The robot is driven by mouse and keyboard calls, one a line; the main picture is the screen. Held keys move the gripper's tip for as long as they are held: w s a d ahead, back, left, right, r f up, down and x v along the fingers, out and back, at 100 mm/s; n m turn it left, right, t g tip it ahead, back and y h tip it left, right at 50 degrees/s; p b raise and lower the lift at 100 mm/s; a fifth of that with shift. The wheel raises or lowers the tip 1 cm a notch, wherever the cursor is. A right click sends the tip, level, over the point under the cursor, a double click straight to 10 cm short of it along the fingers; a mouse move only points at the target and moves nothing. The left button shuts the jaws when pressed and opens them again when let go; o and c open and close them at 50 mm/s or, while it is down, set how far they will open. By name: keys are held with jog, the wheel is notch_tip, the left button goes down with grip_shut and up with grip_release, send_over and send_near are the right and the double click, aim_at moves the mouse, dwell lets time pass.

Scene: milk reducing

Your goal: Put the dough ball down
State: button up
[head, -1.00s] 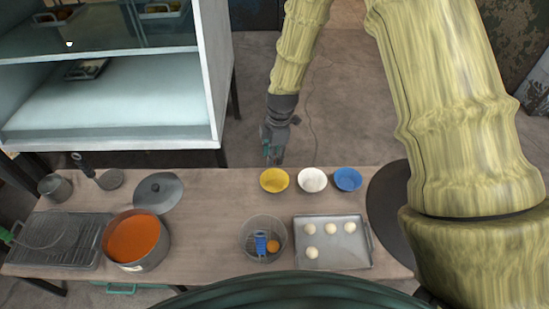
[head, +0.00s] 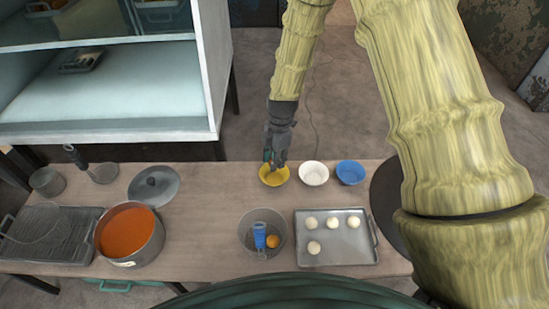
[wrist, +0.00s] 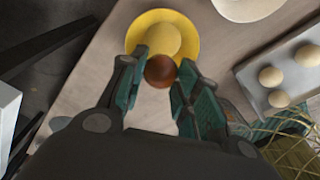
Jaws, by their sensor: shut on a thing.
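My gripper (wrist: 160,80) is shut on a round reddish-brown ball (wrist: 160,72), the dough ball, held between its fingertips. In the wrist view the ball overlaps the near part of the yellow bowl (wrist: 135,36). In the head view my gripper (head: 272,162) is at the far rim of the yellow bowl (head: 273,178), by the table's far edge. The ball does not show clearly there. A paler yellow round patch shows inside the bowl; I cannot tell whether it is the bottom or contents.
A white bowl (head: 313,174) and a blue bowl (head: 350,172) stand right of the yellow one. A tray (head: 345,252) holds several pale balls. A round container (head: 245,232) holds a blue-handled tool and an orange ball. A pot (head: 148,250) of orange-red contents stands left.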

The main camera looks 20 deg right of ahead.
jog(key=b, duration=0.5)
send_over(274, 179)
jog(key=shift+f, duration=2.95)
jog(key=o, duration=0.8)
notch_tip(274, 179, up, 7)
jog(key=p, duration=0.7)
